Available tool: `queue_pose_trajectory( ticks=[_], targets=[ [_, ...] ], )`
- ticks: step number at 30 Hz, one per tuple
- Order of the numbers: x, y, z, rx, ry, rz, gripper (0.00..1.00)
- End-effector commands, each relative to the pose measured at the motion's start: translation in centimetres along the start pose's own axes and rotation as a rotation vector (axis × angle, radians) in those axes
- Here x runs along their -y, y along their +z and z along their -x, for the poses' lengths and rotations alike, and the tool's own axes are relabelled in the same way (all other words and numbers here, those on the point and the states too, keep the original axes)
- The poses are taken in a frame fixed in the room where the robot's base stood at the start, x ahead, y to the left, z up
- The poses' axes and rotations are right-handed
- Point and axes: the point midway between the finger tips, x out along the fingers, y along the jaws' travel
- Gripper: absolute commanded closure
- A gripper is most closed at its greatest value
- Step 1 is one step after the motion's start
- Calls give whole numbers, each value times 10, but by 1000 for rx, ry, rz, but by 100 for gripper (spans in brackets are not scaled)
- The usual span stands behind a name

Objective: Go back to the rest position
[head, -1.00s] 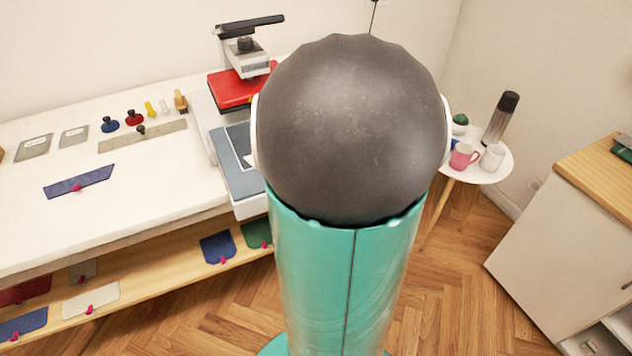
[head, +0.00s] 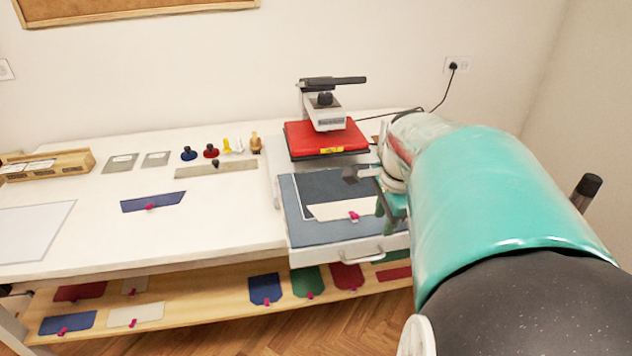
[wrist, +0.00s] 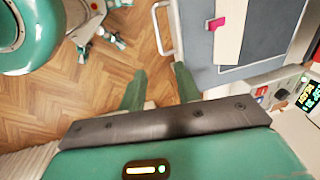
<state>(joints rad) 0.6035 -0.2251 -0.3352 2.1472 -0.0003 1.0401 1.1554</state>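My gripper (head: 386,212) is beside the right part of the heat press, above the front edge of its grey base plate (head: 300,228). In the wrist view its two green fingers (wrist: 160,86) stand apart with only wood floor between them, so it is open and empty. A cream fabric piece (head: 328,210) with a pink clip lies on the base plate; it also shows in the wrist view (wrist: 228,38). The press's red upper plate (head: 325,138) is raised behind it. My teal arm covers the right of the head view.
The white table (head: 230,225) carries a blue piece (head: 152,201), a metal ruler (head: 218,168), small stamps and a wooden box (head: 45,164). A lower wooden shelf (head: 200,303) holds several clipped fabric pieces. A dark bottle (head: 586,190) shows behind my arm.

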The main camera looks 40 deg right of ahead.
Motion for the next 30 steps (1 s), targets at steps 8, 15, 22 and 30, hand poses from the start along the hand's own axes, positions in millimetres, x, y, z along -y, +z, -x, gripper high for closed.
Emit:
queue_pose_trajectory(
  ticks=[8,15,22,30],
  targets=[
    [0,0,0,0,0,0,67],
    [2,20,2,7,-18,103,67],
    [-13,146,21,24,-148,839,67],
    [-87,269,39,-60,-347,1802,67]
  ],
)
